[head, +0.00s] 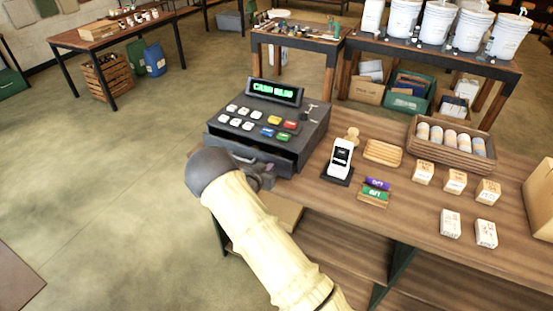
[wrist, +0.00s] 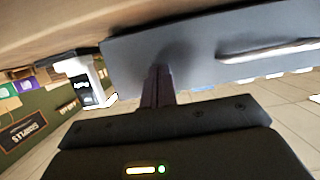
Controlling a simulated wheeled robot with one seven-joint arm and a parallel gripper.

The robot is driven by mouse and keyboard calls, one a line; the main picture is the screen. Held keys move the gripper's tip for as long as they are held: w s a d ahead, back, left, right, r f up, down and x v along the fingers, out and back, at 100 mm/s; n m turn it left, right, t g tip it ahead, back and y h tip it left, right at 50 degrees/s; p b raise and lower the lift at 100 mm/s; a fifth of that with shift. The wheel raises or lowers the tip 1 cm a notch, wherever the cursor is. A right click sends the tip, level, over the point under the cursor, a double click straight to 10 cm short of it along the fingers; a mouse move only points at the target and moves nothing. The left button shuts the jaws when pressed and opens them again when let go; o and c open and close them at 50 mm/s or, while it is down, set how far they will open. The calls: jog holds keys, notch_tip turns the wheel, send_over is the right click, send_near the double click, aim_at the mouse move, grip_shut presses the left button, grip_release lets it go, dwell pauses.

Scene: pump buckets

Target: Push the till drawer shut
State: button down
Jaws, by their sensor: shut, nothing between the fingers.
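The dark grey till (head: 262,118) stands at the left end of the wooden counter, its display lit green. Its drawer (head: 240,152) juts out a little below the keys, with a dark gap above its front. In the wrist view the grey drawer front (wrist: 205,50) fills the upper middle, with a pale bar handle (wrist: 270,48) to the right. My gripper (head: 266,176) is at the near right part of the drawer front. In the wrist view its shut, empty fingers (wrist: 158,75) point at the drawer front. They are at or very near it; I cannot tell whether they touch.
A card reader (head: 341,158) stands right of the till, also in the wrist view (wrist: 92,80). Beside it are gift cards (head: 375,190), a wooden tray (head: 383,152), small boxes (head: 455,181) and a basket of jars (head: 450,147). Open floor (head: 110,190) lies left of the counter.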

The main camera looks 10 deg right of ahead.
jog(key=shift+w+d+b, duration=0.5)
jog(key=shift+w+d, duration=0.65)
jog(key=shift+w, duration=0.25)
jog(key=s+a+p, duration=0.1)
jog(key=s+a, duration=0.8)
jog(key=s, duration=0.2)
jog(key=shift+p, duration=0.4)
jog(key=shift+s, duration=0.1)
jog(key=s+d+r+n+g+y, duration=0.3)
jog(key=s+r+g+y, duration=0.1)
jog(key=s+r+y, duration=0.4)
jog(key=s+d+r+n+g, duration=0.2)
jog(key=s+d+r, duration=0.1)
jog(key=s, duration=0.6)
jog(key=s+d+r+n+g+y, duration=0.1)
jog(key=s+d+r+n+g, duration=0.1)
jog(key=s, duration=0.8)
notch_tip(320, 180, up, 2)
jog(key=shift+d+r+n+g, duration=0.25)
jog(key=shift+d+n+g, duration=0.05)
jog(key=shift+d+g, duration=0.2)
